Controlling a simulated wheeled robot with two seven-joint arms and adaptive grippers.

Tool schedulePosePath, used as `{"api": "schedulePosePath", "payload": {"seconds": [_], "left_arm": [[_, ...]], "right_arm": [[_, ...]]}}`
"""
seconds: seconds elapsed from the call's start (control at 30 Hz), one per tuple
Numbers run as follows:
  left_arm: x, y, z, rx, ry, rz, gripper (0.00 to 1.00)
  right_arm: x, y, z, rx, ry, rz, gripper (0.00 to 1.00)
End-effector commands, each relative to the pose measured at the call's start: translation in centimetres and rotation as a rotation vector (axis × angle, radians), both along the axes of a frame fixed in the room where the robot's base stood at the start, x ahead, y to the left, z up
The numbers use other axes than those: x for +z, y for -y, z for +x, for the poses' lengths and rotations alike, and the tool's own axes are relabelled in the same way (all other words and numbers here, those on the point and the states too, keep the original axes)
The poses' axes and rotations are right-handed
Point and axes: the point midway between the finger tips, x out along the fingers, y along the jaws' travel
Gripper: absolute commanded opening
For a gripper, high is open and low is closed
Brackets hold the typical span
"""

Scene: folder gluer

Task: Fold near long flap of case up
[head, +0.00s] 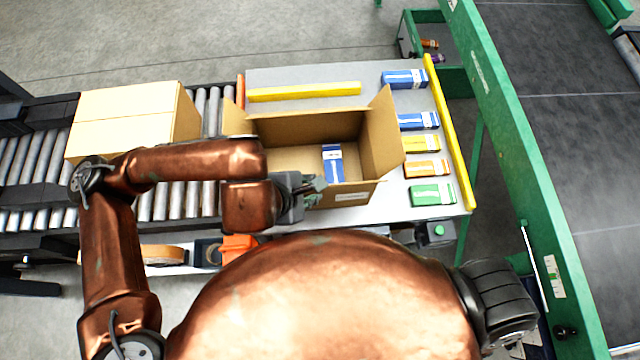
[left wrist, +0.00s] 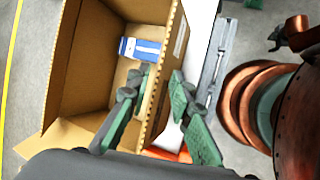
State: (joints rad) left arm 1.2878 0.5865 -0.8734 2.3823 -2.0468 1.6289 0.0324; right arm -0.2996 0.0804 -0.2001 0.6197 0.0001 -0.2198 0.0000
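The open brown case (head: 290,128) stands on the grey table with a blue-and-white carton (head: 333,165) inside. The carton also shows in the left wrist view (left wrist: 140,48). The case's end flaps stand up, the right one (head: 384,135) leaning outward. The near long side (head: 352,195) carries a white label; I cannot clearly tell its flap from its wall. My left gripper (head: 316,187) is at the left part of this side. In the left wrist view its open fingers (left wrist: 162,90) straddle the cardboard panel (left wrist: 165,60), one inside and one outside. My right gripper is not in view.
Several coloured cartons (head: 427,168) line the table's right side, beside a yellow rail (head: 450,130). Another yellow bar (head: 305,92) lies behind the case. A closed case (head: 130,115) sits on the roller conveyor (head: 15,155) at left. A green-framed belt (head: 500,110) runs at right.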

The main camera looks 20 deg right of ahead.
Motion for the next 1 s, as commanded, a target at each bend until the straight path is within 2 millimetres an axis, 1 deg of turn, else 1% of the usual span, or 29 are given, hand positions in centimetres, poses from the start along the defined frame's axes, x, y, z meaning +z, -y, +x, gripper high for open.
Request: {"api": "schedulePosePath", "payload": {"seconds": [0.03, 0.1, 0.2, 0.3, 1.0], "left_arm": [[0.9, -0.4, -0.2, 0.000, 0.004, -0.001, 0.20], [1.8, -1.0, -0.6, 0.000, 0.005, 0.000, 0.20], [2.8, -1.5, -1.0, 0.000, 0.002, 0.000, 0.20], [3.3, -1.8, -1.2, 0.001, 0.001, 0.001, 0.20], [3.5, -1.9, -1.3, 0.000, 0.000, 0.001, 0.20]], "right_arm": [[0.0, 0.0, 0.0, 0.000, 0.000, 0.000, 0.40], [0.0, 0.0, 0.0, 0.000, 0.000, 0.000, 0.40], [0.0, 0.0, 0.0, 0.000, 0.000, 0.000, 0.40], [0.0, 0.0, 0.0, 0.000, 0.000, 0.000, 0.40], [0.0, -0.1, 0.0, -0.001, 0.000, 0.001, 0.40]]}}
